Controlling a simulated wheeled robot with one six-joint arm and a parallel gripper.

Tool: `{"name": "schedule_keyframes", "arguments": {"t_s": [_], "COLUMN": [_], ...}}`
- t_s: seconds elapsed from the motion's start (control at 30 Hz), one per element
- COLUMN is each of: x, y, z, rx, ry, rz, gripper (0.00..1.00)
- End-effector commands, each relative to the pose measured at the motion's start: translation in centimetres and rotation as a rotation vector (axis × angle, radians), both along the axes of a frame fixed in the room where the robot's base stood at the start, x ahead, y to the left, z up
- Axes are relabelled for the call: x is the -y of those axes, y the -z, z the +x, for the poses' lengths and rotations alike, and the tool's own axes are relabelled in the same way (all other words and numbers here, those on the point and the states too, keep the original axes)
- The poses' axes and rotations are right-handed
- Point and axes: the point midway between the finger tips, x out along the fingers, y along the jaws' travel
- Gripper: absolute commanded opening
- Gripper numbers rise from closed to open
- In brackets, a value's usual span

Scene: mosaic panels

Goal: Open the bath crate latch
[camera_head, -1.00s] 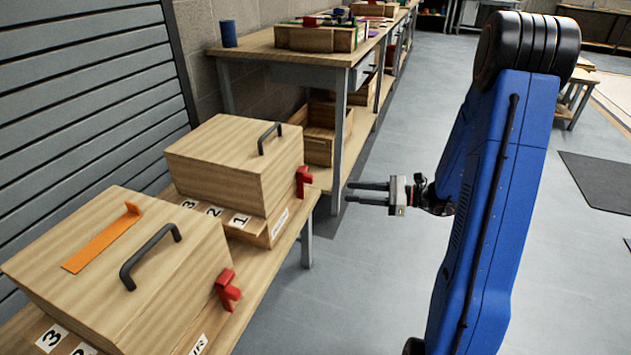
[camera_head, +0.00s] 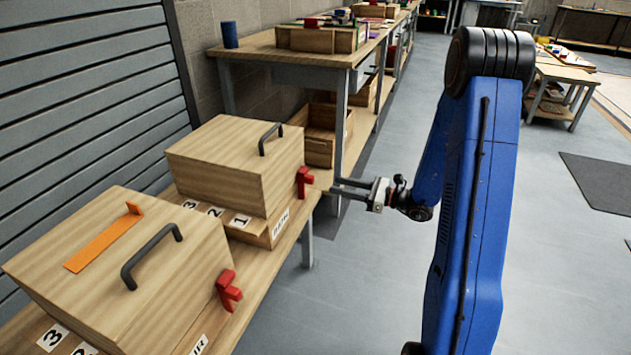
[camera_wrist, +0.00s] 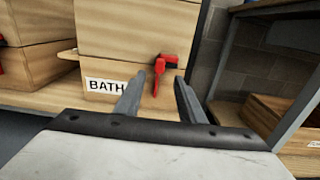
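The bath crate (camera_head: 240,165) is a wooden box with a dark handle on its lid, standing on the low bench.
A nearer wooden crate (camera_head: 190,262) with its own red latch (camera_head: 229,290) and an orange strip (camera_head: 100,240) stands on the same bench. A taller workbench (camera_head: 290,52) with a grey leg is behind. Open floor lies to the right.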

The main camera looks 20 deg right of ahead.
Motion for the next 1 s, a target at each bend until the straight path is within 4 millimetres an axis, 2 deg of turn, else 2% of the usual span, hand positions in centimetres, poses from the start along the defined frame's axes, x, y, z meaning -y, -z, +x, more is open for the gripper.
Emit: {"name": "schedule_keyframes", "arguments": {"t_s": [0.3,0.53,0.73,1.0], "x": [-4.1,-6.4,-7.4,-7.5], "y": [0.0,0.0,0.0,0.0], "z": [2.9,4.6,5.4,5.5], "rx": [0.0,-0.001,-0.001,0.0], "ry": [-0.004,-0.002,0.0,0.0], "rz": [0.0,0.0,0.001,0.0], "gripper": [0.36,0.36,0.36,0.36]}}
